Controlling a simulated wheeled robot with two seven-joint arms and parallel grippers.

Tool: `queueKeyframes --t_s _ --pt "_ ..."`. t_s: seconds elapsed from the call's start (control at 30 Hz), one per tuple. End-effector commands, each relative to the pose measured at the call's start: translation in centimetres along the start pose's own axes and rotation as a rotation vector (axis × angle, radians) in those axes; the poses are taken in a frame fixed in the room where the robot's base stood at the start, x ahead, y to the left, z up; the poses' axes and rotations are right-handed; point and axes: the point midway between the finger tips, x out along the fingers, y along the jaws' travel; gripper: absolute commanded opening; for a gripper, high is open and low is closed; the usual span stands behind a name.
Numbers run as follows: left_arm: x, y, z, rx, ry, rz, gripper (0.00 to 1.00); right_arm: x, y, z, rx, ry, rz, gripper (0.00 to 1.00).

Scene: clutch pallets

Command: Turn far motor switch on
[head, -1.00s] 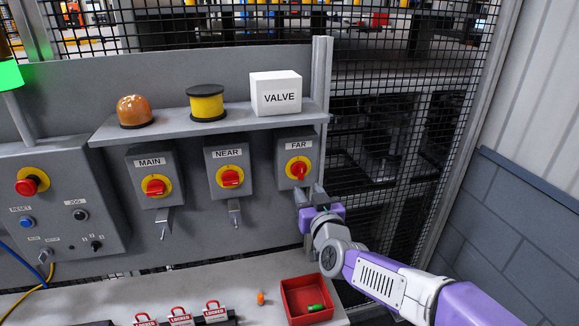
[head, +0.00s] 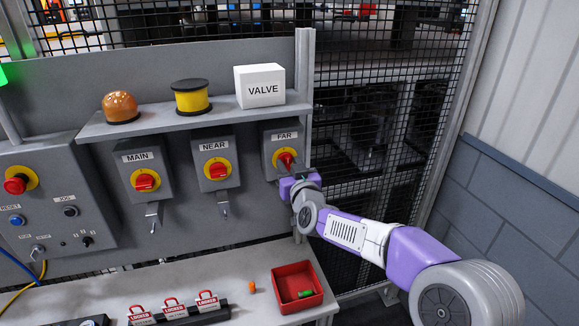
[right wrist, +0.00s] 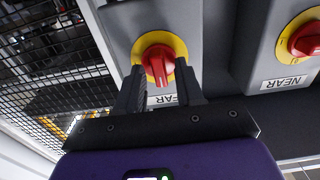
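The far motor switch is a grey box labelled FAR (head: 283,139) with a red knob on a yellow disc, at the right end of the panel. My right gripper (head: 289,172) is just in front of it and covers part of the knob. In the right wrist view, the red knob (right wrist: 158,63) lies between the two fingertips of my right gripper (right wrist: 160,72). The fingers are apart, one on each side of the knob, with no clear grip on it. The knob's exact setting is hard to tell. My left gripper is not in view.
The NEAR switch (head: 217,170) and MAIN switch (head: 145,182) sit to the left. A shelf above carries an orange lamp (head: 120,107), a yellow spool (head: 191,97) and a VALVE box (head: 260,86). Below are a red tray (head: 298,286) and red padlocks (head: 173,306). Mesh fencing stands right.

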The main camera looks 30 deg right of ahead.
Motion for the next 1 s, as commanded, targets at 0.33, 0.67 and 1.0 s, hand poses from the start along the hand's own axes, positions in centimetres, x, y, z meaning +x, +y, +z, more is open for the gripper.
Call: queueKeyframes --t_s 0.33,0.67,1.0 --pt "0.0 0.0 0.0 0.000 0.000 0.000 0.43 0.0 0.0 0.0 0.000 0.000 0.000 0.00" --pt "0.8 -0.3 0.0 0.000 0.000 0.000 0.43 0.0 0.1 0.1 0.055 0.002 0.001 0.00" --pt "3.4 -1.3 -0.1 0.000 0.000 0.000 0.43 0.0 0.1 0.3 0.300 0.003 -0.001 0.00"
